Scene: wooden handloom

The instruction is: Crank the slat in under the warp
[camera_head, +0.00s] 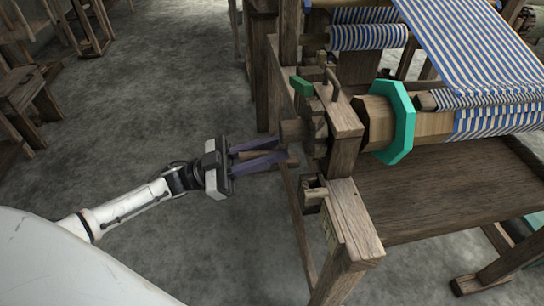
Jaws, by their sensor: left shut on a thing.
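The wooden handloom fills the right half of the head view. Its striped blue-and-white warp (465,45) runs down onto a wooden roller (432,126) with a teal octagonal collar (404,122). My left gripper (284,150) comes in from the left at the loom's near side post. Its purple fingers are shut on a brown wooden piece (258,154), which looks like the crank handle by the roller's end. Where that piece joins the loom is partly hidden by the fingers. I cannot make out the slat for certain. My right gripper is not in view.
A loom post (340,120) stands just right of my left gripper, with a small green block (301,85) above it. A broad wooden board (440,190) lies below the roller. Wooden furniture (30,95) stands at the far left. The grey floor (160,100) between is clear.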

